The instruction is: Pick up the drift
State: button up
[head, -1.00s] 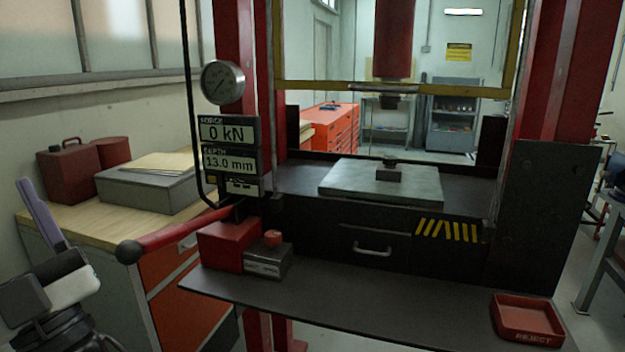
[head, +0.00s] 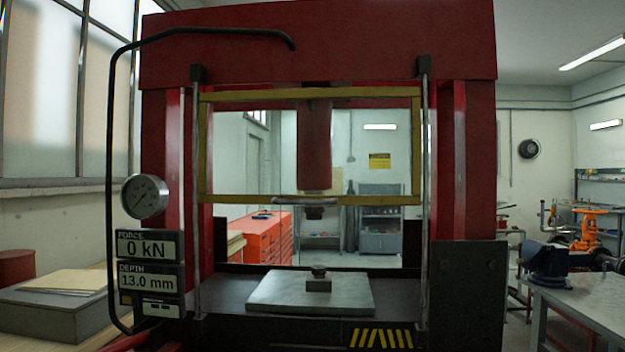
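A red shop press (head: 318,55) fills the middle of the head view, its ram (head: 315,150) raised above the bed. A pale metal plate (head: 262,292) lies on the press bed. A small dark block (head: 318,285) sits on the plate with a round dark piece (head: 319,271) on top. I cannot tell whether this round piece is the drift; nothing else in view is clearly a drift. The ram's lower end is well apart from it. My gripper is not in view.
A yellow-framed guard (head: 300,201) spans the press opening above the plate. A gauge (head: 145,196) and displays reading 0 kN and 13.0 mm (head: 150,263) hang at the left. A grey bench with a vise (head: 550,264) stands at the right.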

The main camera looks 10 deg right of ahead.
aim_at(318, 271)
jog(key=i+l+z, duration=0.15)
jog(key=l+z, duration=0.2)
jog(key=l, duration=0.15)
jog(key=i+l+z, duration=0.15)
jog(key=l+z, duration=0.25)
jog(key=i+l+z, duration=0.55)
jog(key=l+z, duration=0.15)
jog(key=i+l+z, duration=0.15)
jog(key=i+l, duration=0.15)
jog(key=i, duration=0.15)
jog(key=i+l+z, duration=0.2)
jog(key=i, duration=0.3)
jog(key=i+j+u, duration=0.1)
jog(key=i+u, duration=0.85)
jog(key=i+l+u, duration=0.1)
jog(key=i+u, duration=0.15)
jog(key=i, duration=0.9)
jog(key=i+u, duration=0.3)
jog(key=i, duration=0.25)
jog(key=i+l+u, duration=0.3)
jog(key=i, duration=0.2)
jog(key=j, duration=0.1)
